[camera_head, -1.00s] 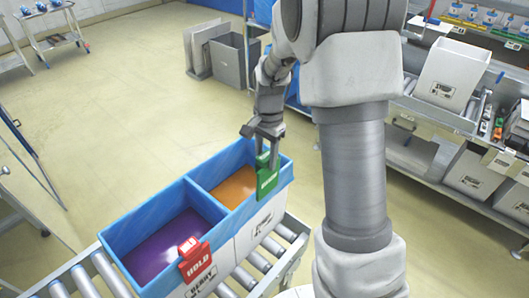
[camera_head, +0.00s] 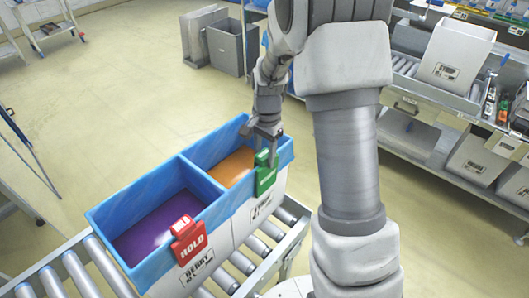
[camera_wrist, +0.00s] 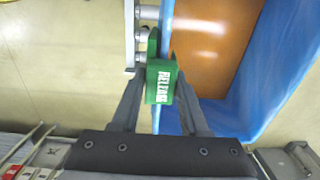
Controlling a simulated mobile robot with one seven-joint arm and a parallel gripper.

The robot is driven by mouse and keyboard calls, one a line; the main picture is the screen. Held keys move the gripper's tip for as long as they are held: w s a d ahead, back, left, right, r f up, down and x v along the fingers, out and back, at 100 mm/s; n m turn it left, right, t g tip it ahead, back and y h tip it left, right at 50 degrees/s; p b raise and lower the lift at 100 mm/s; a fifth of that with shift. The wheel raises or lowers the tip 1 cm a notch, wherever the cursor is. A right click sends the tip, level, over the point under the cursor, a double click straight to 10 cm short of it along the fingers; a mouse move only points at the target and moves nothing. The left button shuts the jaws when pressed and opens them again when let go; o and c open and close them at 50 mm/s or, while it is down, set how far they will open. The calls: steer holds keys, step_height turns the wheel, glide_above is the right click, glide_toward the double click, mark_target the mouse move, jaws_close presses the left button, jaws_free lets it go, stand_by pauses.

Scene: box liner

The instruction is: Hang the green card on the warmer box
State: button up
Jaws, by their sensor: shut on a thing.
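The green card (camera_head: 266,175), lettered RELEASE in the wrist view (camera_wrist: 160,83), is at the front rim of the orange-bottomed box (camera_head: 235,166). Seen from above, its clip lies across the blue rim, with green on both sides. My gripper (camera_head: 268,151) is above the rim and shut on the card, with one finger at each side in the wrist view (camera_wrist: 163,88). Whether the clip is fully seated cannot be told. The purple-bottomed box (camera_head: 155,228) adjoins on the left, with a red HOLD card (camera_head: 188,241) on its front rim.
Both boxes have blue liners and stand on a roller conveyor (camera_head: 240,277). Shelving with a white bin (camera_head: 455,52) is at the right. Grey bins (camera_head: 226,48) stand on the floor behind.

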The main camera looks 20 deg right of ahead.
steer(key=shift+f, duration=0.45)
steer(key=o, duration=1.1)
steer(key=shift+r, duration=0.1)
steer(key=r, duration=1.1)
steer(key=r+p, duration=0.1)
steer(key=r, duration=0.5)
steer(key=shift+w+d+r, duration=0.15)
steer(key=shift+w+d, duration=0.1)
steer(key=shift+d, duration=0.15)
